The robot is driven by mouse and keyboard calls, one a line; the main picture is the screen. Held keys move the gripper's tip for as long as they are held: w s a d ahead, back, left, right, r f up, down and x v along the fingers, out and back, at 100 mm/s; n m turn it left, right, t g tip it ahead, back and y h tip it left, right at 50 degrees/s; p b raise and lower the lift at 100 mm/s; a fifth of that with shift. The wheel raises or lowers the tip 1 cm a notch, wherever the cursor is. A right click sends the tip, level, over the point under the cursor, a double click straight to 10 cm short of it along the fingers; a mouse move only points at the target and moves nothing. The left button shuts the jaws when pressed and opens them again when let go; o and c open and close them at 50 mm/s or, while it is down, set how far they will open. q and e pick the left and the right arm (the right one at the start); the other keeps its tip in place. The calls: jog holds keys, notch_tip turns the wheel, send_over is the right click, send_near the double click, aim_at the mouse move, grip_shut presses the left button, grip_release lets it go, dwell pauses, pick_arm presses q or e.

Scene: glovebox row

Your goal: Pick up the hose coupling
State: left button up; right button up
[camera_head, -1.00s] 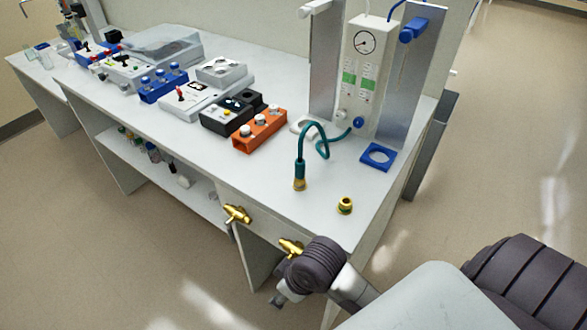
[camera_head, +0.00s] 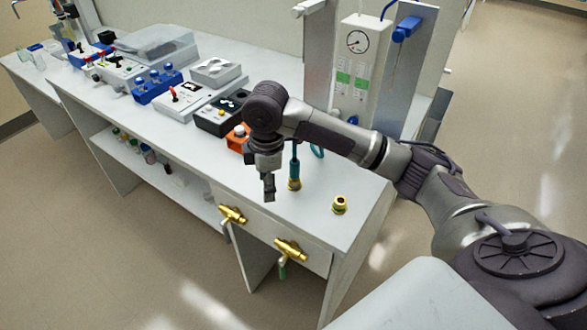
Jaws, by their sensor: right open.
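A teal hose (camera_head: 295,160) ends in a brass coupling (camera_head: 294,184), which stands upright on the white bench top. A separate short brass fitting (camera_head: 340,205) stands on the bench to its right, near the bench's right end. My right gripper (camera_head: 269,198) points down, open and empty, just left of the hose coupling in the picture and apart from it. My right arm hides most of the hose's loop. My left gripper is out of view.
An orange block (camera_head: 237,138) with knobs is partly hidden behind my right wrist. A gauge panel (camera_head: 356,75) stands at the back right. Brass valves (camera_head: 291,250) stick out from the bench front. The front strip of the bench top is clear.

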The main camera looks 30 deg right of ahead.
aim_at(295, 161)
jog(key=shift+g, duration=0.4)
jog(key=d+r, duration=0.3)
jog(key=w+d+r, duration=0.1)
jog(key=d+r, duration=0.1)
jog(key=r, duration=0.2)
jog(key=d+r, duration=0.3)
jog(key=r, duration=0.1)
jog(key=shift+w+d+r, duration=0.25)
jog(key=shift+w+d, duration=0.05)
jog(key=shift+w, duration=0.05)
jog(key=shift+d, duration=0.15)
notch_tip(295, 161, down, 8)
jog(key=shift+r+p, duration=0.1)
jog(key=shift+p, duration=0.2)
jog(key=shift+f+p, duration=0.5)
jog(key=shift+f, duration=2.3)
jog(key=shift+c, duration=0.2)
grip_shut()
